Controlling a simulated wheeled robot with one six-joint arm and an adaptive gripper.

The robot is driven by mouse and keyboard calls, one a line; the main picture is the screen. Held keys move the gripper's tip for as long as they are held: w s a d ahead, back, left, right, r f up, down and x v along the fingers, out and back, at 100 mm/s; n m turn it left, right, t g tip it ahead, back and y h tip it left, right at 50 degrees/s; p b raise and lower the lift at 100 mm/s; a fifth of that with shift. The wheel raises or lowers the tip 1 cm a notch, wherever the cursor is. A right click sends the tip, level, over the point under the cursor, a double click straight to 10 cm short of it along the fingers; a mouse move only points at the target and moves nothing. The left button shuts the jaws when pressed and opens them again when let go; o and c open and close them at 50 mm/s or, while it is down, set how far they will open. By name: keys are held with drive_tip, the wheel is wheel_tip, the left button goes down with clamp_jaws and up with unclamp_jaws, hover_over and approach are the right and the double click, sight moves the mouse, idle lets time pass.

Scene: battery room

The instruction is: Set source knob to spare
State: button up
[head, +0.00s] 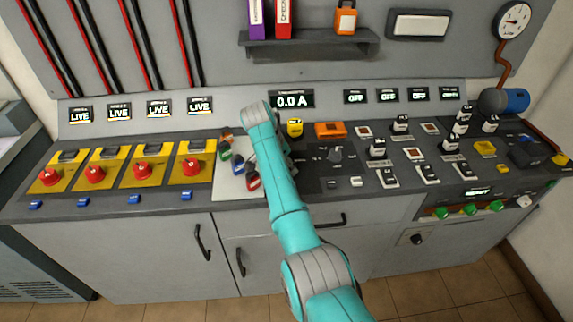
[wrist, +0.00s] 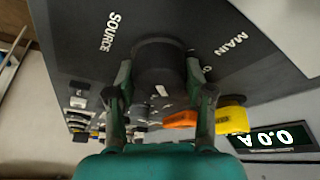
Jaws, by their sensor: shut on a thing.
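The source knob (wrist: 160,65) is a dark round knob on a dark panel in the wrist view. The word SOURCE is printed to its left and MAIN to its right. A small part of another label shows beside my right finger. No SPARE label is readable. My gripper (wrist: 159,80) is shut on the knob, with one green-grey finger on each side. In the head view my teal arm covers the knob and the gripper.
A yellow block (head: 294,128) and an orange box (head: 330,130) sit close by on the console. Another black knob (head: 335,154) stands to the right, with several switches beyond. Colored clips (head: 253,181) lie on a pale plate to the left. The display (head: 291,100) reads 0.0 A.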

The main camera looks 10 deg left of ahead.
drive_tip(key=o, duration=1.2)
drive_tip(key=shift+c, duration=0.2)
drive_tip(key=shift+r, duration=0.1)
drive_tip(key=v, duration=1.1)
drive_tip(key=shift+s+a+r, duration=0.15)
drive_tip(key=shift+r, duration=0.15)
